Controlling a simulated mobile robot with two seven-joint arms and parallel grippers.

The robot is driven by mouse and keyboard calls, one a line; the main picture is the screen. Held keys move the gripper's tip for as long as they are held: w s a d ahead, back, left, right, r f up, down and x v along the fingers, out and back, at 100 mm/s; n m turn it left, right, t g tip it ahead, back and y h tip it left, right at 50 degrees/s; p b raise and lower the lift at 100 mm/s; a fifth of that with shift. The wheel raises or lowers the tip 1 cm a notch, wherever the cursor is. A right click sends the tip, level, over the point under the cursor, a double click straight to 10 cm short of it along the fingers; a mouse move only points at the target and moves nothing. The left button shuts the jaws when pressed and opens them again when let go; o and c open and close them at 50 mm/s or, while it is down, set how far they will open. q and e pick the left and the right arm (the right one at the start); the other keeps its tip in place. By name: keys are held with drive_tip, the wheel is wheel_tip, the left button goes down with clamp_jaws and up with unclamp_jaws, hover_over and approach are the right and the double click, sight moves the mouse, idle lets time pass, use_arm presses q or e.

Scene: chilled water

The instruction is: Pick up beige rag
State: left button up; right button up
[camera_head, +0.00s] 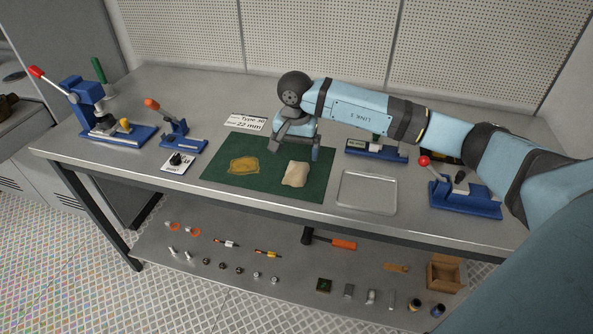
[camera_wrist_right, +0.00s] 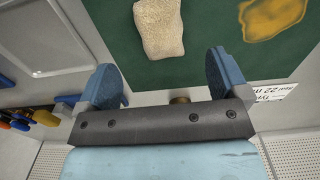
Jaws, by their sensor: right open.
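The beige rag (camera_head: 296,174) lies crumpled on the right part of a dark green mat (camera_head: 222,174) on the metal workbench. In the right wrist view the rag (camera_wrist_right: 159,27) shows near the top, beyond and between the two blue fingers. My right gripper (camera_head: 294,150) is above the back of the mat, behind the rag and apart from it. In the right wrist view my right gripper (camera_wrist_right: 174,80) is open, with nothing between its fingers. My left gripper is not in view.
A yellow patch (camera_head: 243,165) lies on the mat left of the rag. A metal tray (camera_head: 367,192) sits right of the mat. Blue presses (camera_head: 466,196) stand at the right, others (camera_head: 100,125) at the left. A white label card (camera_head: 246,122) lies behind the mat.

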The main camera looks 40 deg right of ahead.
sight(295, 170)
drive_tip(key=shift+s+a+f+p, duration=0.1)
drive_tip(key=shift+f+p, duration=0.1)
drive_tip(key=shift+f, duration=1.6)
drive_tip(key=shift+s+a+f+p, duration=0.1)
drive_tip(key=shift+f+p, duration=0.05)
drive_tip(key=shift+f, duration=1.6)
drive_tip(key=c, duration=1)
